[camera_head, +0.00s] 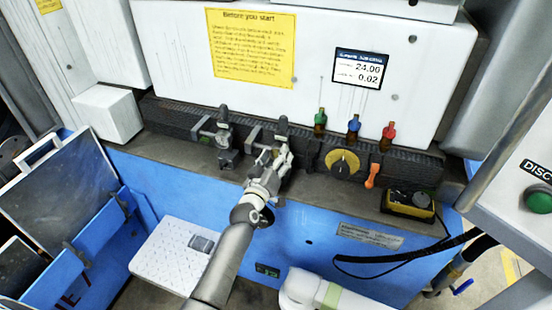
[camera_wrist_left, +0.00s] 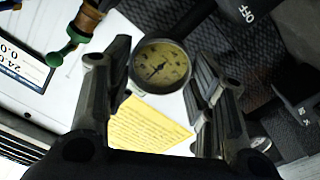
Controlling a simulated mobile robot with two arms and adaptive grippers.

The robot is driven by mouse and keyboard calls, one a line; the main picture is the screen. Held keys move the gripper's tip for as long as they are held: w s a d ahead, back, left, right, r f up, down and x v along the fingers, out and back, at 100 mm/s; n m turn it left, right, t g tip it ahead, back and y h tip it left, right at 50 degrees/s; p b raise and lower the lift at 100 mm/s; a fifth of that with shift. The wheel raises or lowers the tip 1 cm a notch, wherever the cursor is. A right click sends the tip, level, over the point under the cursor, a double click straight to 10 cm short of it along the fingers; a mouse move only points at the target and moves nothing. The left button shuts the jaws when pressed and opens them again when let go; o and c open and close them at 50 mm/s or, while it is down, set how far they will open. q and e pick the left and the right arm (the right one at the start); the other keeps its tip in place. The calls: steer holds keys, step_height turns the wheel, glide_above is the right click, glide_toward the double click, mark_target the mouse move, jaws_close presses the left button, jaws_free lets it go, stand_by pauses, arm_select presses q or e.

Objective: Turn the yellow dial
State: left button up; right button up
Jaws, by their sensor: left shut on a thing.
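In the head view, a yellow disc with a black knob (camera_head: 342,163) sits on the front of the machine, right of my left gripper (camera_head: 274,158). My left gripper is at a dark clamp-like fixture (camera_head: 283,128) on the ledge and apart from that disc. In the left wrist view, a round gauge with a yellow face (camera_wrist_left: 161,66) and dark needle lies between the two fingers of my left gripper (camera_wrist_left: 158,75). My right gripper is not in view.
Green, blue and red valves (camera_head: 353,124) stand behind the disc. An orange lever (camera_head: 373,169) and a yellow-black box (camera_head: 410,202) with a cable are to its right. Another dark fixture (camera_head: 223,135) stands left of my gripper. A green button (camera_head: 538,202) is at far right.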

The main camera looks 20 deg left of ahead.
arm_select(q)
steer(key=shift+n, duration=0.7)
steer(key=o, duration=1)
steer(key=shift+o, duration=0.2)
steer(key=shift+s, duration=0.1)
steer(key=s, duration=1.1)
steer(key=shift+s+a, duration=0.25)
steer(key=shift+s, duration=0.15)
